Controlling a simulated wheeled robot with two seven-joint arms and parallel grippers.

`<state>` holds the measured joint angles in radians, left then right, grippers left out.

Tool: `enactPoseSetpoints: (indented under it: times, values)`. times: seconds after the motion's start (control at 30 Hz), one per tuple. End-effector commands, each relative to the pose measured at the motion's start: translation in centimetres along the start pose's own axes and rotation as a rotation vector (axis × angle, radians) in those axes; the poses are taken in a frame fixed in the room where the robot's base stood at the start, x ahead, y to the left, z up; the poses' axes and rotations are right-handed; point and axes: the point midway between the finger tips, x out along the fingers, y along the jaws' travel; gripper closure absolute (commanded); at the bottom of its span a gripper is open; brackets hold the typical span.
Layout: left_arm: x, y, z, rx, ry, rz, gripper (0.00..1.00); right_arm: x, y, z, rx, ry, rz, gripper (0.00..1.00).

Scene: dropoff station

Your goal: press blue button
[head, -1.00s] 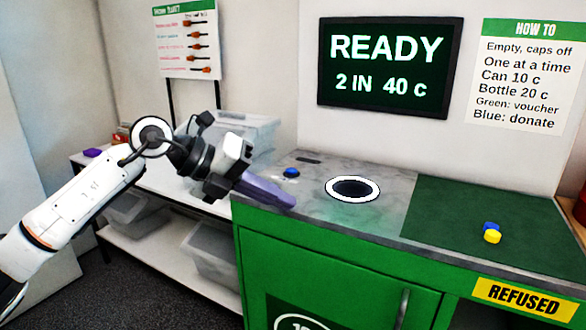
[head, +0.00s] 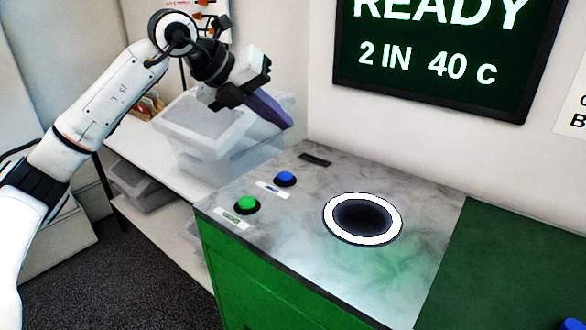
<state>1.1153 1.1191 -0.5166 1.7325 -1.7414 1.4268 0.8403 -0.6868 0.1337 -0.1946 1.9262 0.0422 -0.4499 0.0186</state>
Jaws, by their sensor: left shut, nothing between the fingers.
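The blue button (head: 285,179) sits on the grey stone-patterned counter top (head: 300,250), near its left back edge, with a small label in front of it. A green button (head: 246,204) with its own label sits nearer the front left edge. My left gripper (head: 288,122) is shut and empty, its purple fingers pointing right and down. It shows above the blue button in the picture, apart from it. My right gripper is not in view.
A round hole with a white ring (head: 330,217) lies right of the buttons. A dark slot (head: 315,159) is behind. A screen (head: 440,60) reads READY, 2 IN 40 c. A clear bin (head: 190,140) stands on the white shelf behind my left arm.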

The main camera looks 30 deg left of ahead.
Motion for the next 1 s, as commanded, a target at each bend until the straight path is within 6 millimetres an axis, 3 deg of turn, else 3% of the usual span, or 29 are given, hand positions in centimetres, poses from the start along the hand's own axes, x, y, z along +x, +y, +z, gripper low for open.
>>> enactPoseSetpoints:
  times: [0.1, 0.37, 0.8, 1.0]
  values:
    - [0.0, 0.0, 0.0, 0.000, 0.000, 0.000, 1.00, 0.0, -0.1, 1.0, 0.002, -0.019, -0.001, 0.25]
    - [0.7, 0.5, -0.5, 0.000, 0.001, -0.001, 1.00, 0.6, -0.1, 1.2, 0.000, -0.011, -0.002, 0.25]
    - [4.8, 3.5, -3.5, 0.000, 0.000, -0.001, 1.00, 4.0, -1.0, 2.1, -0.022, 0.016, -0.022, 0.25]
    - [6.0, 4.4, -4.4, 0.000, 0.001, 0.000, 1.00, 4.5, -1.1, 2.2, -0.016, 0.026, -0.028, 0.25]
